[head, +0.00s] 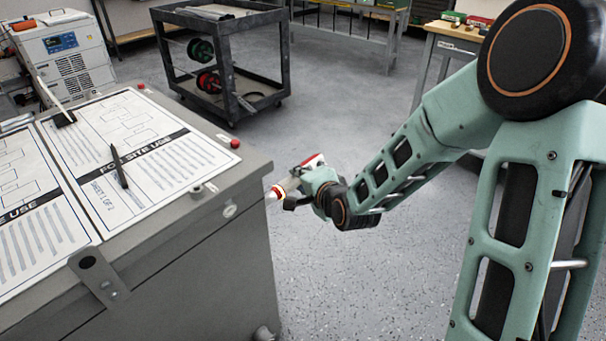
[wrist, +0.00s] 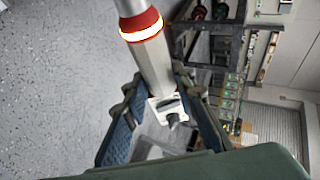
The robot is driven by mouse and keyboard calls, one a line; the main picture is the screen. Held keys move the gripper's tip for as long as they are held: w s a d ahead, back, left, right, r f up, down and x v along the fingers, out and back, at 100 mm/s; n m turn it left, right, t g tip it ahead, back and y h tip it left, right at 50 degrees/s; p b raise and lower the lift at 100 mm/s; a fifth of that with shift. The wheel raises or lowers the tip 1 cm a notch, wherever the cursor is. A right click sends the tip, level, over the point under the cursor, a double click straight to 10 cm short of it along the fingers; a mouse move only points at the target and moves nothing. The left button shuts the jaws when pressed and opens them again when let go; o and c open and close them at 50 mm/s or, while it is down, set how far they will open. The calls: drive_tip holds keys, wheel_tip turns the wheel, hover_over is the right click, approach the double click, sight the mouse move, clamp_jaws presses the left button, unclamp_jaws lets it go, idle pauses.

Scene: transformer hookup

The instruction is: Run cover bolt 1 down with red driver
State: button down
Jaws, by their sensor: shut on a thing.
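My gripper (head: 300,188) is shut on the red driver in the gap just right of the grey cabinet. The red driver (head: 276,192) shows in the head view as a pale body with red parts, partly hidden by my gripper. In the wrist view, the driver (wrist: 153,62) has a grey body, a red collar with a glowing band and a metal nose running out of the top edge. The gripper's two dark fingers (wrist: 158,100) lie on either side of its body. I cannot pick out cover bolt 1 in either view.
The grey cabinet (head: 190,255) carries printed sheets (head: 140,150), a dark pen (head: 118,167) and a bracket (head: 98,277) at its front edge. A black cart (head: 285,60) with cable reels stands behind. A wooden-topped bench (head: 455,32) is at upper right. Open floor (head: 350,110) lies between.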

drive_tip(key=shift+r, duration=0.1)
idle(0.3)
drive_tip(key=shift+w+d+p, duration=0.3)
drive_tip(key=shift+w+d, duration=0.4)
drive_tip(key=shift+w, duration=0.2)
drive_tip(key=shift+w+d+p, duration=0.3)
drive_tip(key=shift+w+d, duration=0.35)
drive_tip(key=shift+w, duration=0.25)
